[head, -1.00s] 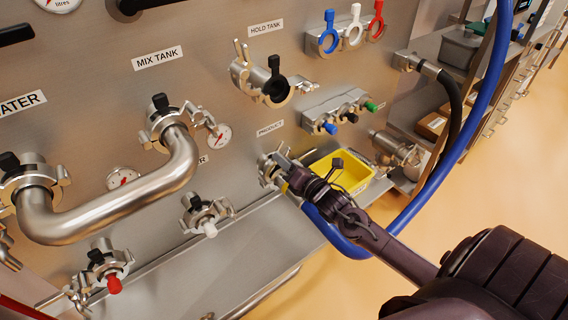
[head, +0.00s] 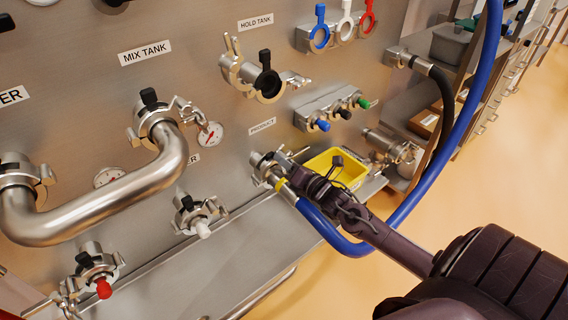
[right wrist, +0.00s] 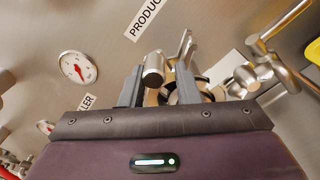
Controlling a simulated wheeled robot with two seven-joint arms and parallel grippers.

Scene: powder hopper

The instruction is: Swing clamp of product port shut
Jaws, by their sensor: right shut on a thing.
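The product port (head: 258,161) is a steel fitting under the PRODUCT label, low on the steel panel. The blue hose (head: 330,234), with a yellow band and steel end, comes up to it from below. My right gripper (head: 282,165) is at the port's right side and partly covers it. In the right wrist view its two grey fingers (right wrist: 158,84) stand on either side of a short steel piece of the port's clamp (right wrist: 153,70), held between them. A dark round opening shows partly behind the fingers. How far the clamp is closed is hidden. My left gripper is not in view.
A yellow bin (head: 320,163) stands just right of my gripper on the ledge. The hold tank port (head: 268,84) with its clamp is above. A steel pipe bend (head: 110,205) and capped ports are on the left. The blue hose loops below my right arm.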

